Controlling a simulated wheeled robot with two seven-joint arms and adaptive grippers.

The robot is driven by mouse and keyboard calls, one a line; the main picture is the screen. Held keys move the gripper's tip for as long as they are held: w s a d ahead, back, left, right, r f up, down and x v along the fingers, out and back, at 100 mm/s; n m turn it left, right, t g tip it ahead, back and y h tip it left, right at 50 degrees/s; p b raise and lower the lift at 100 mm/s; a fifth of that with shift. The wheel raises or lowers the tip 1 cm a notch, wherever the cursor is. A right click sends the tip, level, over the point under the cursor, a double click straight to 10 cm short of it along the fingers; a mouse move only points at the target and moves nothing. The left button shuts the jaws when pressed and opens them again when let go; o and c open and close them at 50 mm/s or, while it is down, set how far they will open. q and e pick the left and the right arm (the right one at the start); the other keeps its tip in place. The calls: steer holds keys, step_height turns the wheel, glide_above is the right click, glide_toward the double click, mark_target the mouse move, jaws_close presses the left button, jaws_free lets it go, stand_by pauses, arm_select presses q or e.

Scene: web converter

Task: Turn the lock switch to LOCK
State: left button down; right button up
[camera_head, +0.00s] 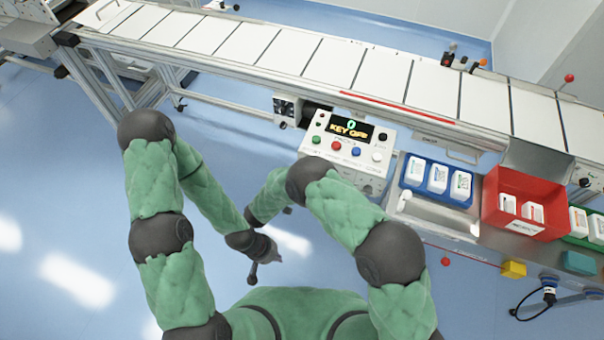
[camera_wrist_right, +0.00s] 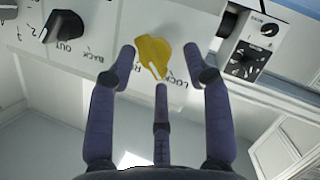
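The yellow lock switch (camera_wrist_right: 154,57) is a knob on a white panel in the right wrist view, with its narrow end pointing down. LOCK is printed to its lower right, and a partly hidden label starting with R is at its lower left. My right gripper (camera_wrist_right: 160,62) is open, with a finger on each side of the switch and a third below its narrow end. Gaps show between the side fingers and the switch. In the head view the right gripper and the switch are hidden. My left gripper (camera_head: 266,262) hangs empty over the floor, fingers spread.
A black knob (camera_wrist_right: 62,27) by BACK and OUT labels is left of the switch, and a black dial block (camera_wrist_right: 246,60) is right. The head view shows a control box (camera_head: 318,147) reading KEY OFF, a conveyor (camera_head: 270,48), a red bin (camera_head: 492,205) and a blue bin (camera_head: 410,172).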

step_height(320, 180, up, 10)
stand_by(0.5)
stand_by(0.5)
